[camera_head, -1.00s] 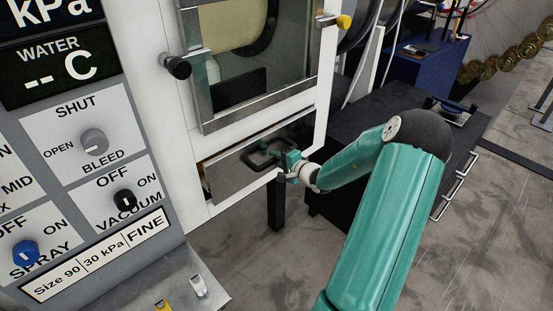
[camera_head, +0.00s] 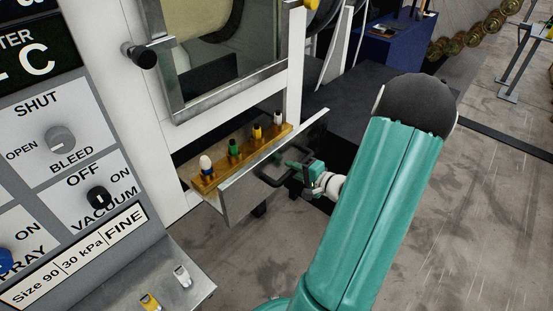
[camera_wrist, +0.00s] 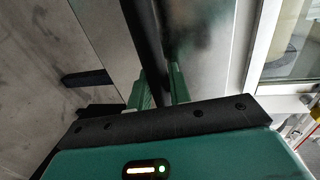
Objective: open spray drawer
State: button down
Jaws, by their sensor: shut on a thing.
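The spray drawer (camera_head: 238,200) stands out from the cabinet below the window, with its metal front tilted in the head view. Inside it a wooden rack (camera_head: 268,142) holds several small nozzles with white, green, yellow and pale tops. My gripper (camera_head: 294,170) is at the drawer's dark bar handle (camera_head: 268,178), shut on it. In the wrist view the handle (camera_wrist: 146,40) runs between the green fingers (camera_wrist: 160,88), in front of the drawer's metal face (camera_wrist: 205,50).
The control panel (camera_head: 60,180) with its knobs is at the left. A metal shelf (camera_head: 195,262) with two small nozzles juts out below it. A dark cabinet (camera_head: 372,75) stands behind my arm.

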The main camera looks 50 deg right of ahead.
jog(key=f+v, duration=0.1)
jog(key=v, duration=0.5)
jog(key=shift+s, duration=0.1)
jog(key=c, duration=1.3)
grip_release()
jog(key=shift+f, duration=0.1)
jog(key=v, duration=1.3)
jog(key=shift+s, duration=0.4)
